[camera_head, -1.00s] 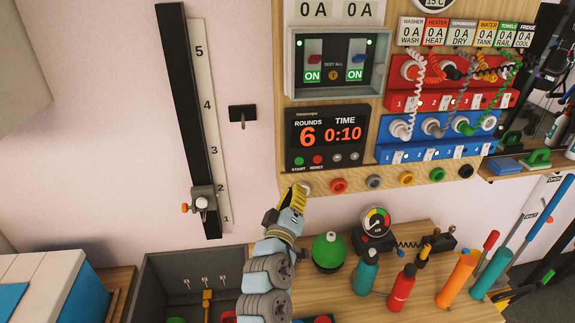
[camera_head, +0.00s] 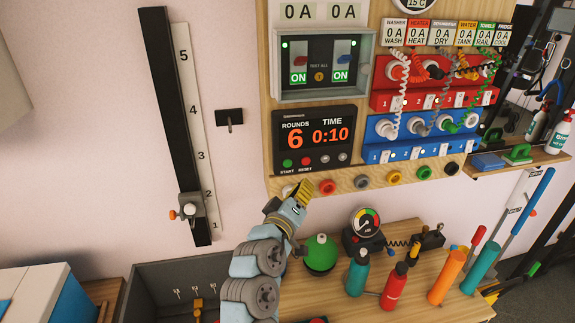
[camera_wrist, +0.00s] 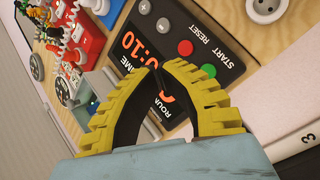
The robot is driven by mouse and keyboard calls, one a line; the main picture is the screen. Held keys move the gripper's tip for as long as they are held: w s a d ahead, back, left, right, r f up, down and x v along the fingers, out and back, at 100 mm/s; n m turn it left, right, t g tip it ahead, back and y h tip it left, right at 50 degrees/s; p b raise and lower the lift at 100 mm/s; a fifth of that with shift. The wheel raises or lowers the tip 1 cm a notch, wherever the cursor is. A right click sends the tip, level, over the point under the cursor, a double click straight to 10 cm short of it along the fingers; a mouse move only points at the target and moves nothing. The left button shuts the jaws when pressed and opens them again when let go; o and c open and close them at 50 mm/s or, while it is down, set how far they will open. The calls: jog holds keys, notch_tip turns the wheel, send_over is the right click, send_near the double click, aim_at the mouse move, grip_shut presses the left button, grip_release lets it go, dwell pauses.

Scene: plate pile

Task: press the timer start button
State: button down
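The timer (camera_head: 314,138) is a black panel on the wooden board, showing rounds 6 and time 0:10 in orange. Its green start button (camera_head: 287,163) is at the lower left, beside the red reset button (camera_head: 306,161). The start button also shows in the wrist view (camera_wrist: 208,70), just beyond the right finger. My gripper (camera_head: 306,184) is below the timer's lower edge, slightly right of the start button. In the wrist view its yellow, ribbed fingers (camera_wrist: 160,68) curve together at the tips, with nothing held. No contact with the button is visible.
A row of coloured knobs runs below the timer, including a red one (camera_head: 327,187) close to my gripper. Breaker switches (camera_head: 320,62) are above, and blue and red socket strips (camera_head: 420,146) to the right. A green dome (camera_head: 320,253) and bottles stand on the bench below.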

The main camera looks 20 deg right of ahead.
aim_at(287, 164)
jog(key=shift+w+d+b, duration=0.2)
jog(key=shift+w+b, duration=0.5)
jog(key=shift+w, duration=0.65)
jog(key=shift+w+d+b, duration=0.15)
jog(key=shift+w+b, duration=0.6)
jog(key=shift+w, duration=0.65)
jog(key=shift+w+d+b, duration=0.2)
jog(key=shift+w+b, duration=0.5)
jog(key=shift+w, duration=0.65)
jog(key=shift+w, duration=0.1)
jog(key=shift+w+f+b, duration=0.1)
jog(key=shift+b, duration=0.25)
jog(key=shift+w, duration=0.25)
